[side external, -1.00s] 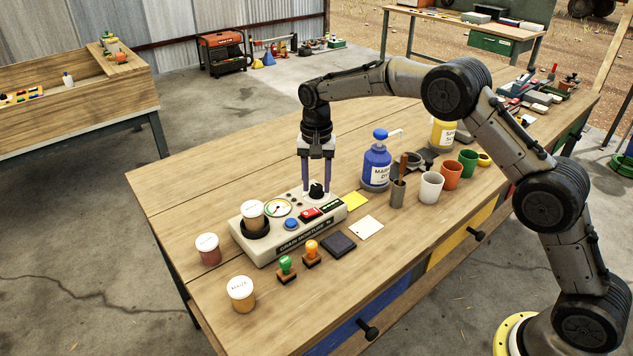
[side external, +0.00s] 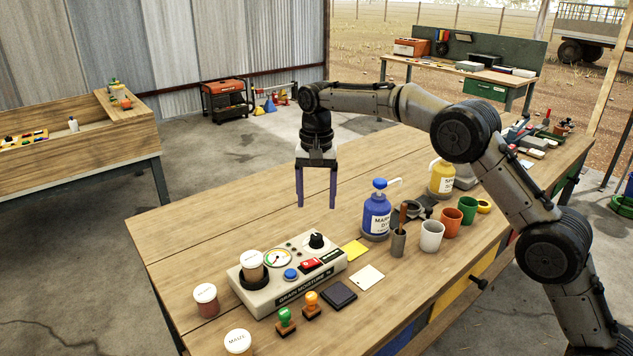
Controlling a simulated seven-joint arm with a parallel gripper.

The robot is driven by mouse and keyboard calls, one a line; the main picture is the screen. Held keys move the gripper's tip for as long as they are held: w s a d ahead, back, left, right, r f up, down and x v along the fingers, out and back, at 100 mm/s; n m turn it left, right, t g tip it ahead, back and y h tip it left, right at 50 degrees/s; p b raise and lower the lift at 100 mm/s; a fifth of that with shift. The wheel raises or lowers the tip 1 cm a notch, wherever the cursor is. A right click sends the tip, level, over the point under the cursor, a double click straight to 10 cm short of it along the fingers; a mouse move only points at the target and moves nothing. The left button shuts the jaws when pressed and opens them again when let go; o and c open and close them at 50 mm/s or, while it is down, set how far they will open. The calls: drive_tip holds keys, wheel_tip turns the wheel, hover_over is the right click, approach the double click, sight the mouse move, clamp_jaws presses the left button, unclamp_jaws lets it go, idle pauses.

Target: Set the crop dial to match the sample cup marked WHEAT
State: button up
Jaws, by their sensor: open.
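The grain moisture meter (side external: 290,297) is a cream box on the wooden bench. Its black crop dial (side external: 316,241) stands at the back right of its top, and its pointer setting is too small to read. A lidded sample cup (side external: 252,266) sits in the meter's black well; its label is not legible here. Another lidded cup with reddish contents (side external: 206,300) stands to the left of the meter. A cup marked MAIZE (side external: 238,342) is at the bottom edge, partly cut off. My gripper (side external: 316,205) is open and empty, above and behind the dial, fingers pointing down and apart from it.
A blue pump bottle (side external: 377,212) stands right of the meter. A yellow note (side external: 355,250), a white card (side external: 367,277), a dark pad (side external: 339,294) and two stamps (side external: 286,320) lie nearby. Mugs (side external: 432,235) stand farther right. The bench behind the meter is clear.

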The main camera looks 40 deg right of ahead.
drive_tip(key=shift+r, duration=2.05)
